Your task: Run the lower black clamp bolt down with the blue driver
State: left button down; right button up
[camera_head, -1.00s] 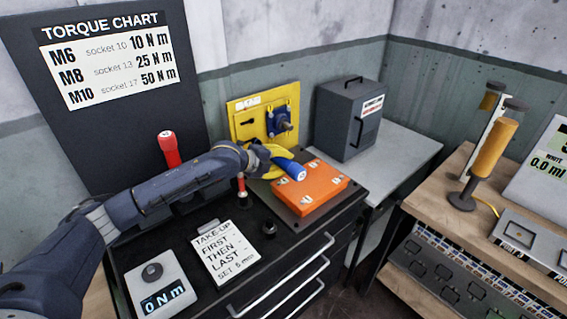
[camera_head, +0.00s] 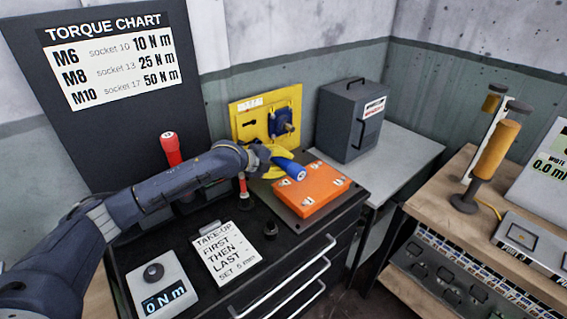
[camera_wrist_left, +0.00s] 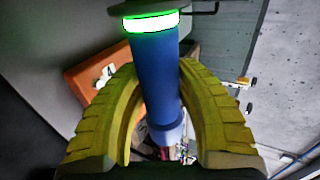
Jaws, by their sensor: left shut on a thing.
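My left gripper (camera_head: 282,162) has yellow fingers and is shut around the blue driver (camera_head: 291,170). In the head view the driver's blue end sticks out above the orange block. In the left wrist view the driver (camera_wrist_left: 153,75) runs between both fingers, with a bright green glowing ring near its top end. A blue clamp-like part (camera_head: 282,122) with a stub is mounted on the upright yellow panel (camera_head: 244,125) behind the gripper. I cannot make out its black bolts at this size. The driver's far tip is small and unclear. My right gripper is not in view.
The orange block (camera_head: 318,190) sits on a dark plate just right of the gripper. A red-handled tool (camera_head: 170,146) stands behind my left arm. A take-up card (camera_head: 226,254) and a torque readout (camera_head: 162,290) lie in front. A grey cabinet (camera_head: 345,120) stands at the back right.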

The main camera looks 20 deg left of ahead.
aim_at(287, 166)
pick_arm(q)
jog(key=shift+w+a+r, duration=0.2)
jog(key=shift+w+a, duration=0.2)
jog(key=shift+a, duration=0.25)
dwell(1.5)
jog(key=shift+d, duration=0.1)
jog(key=shift+s+d, duration=0.75)
jog(key=shift+d, duration=0.35)
jog(key=shift+s+d, duration=0.7)
jog(key=shift+d, duration=0.35)
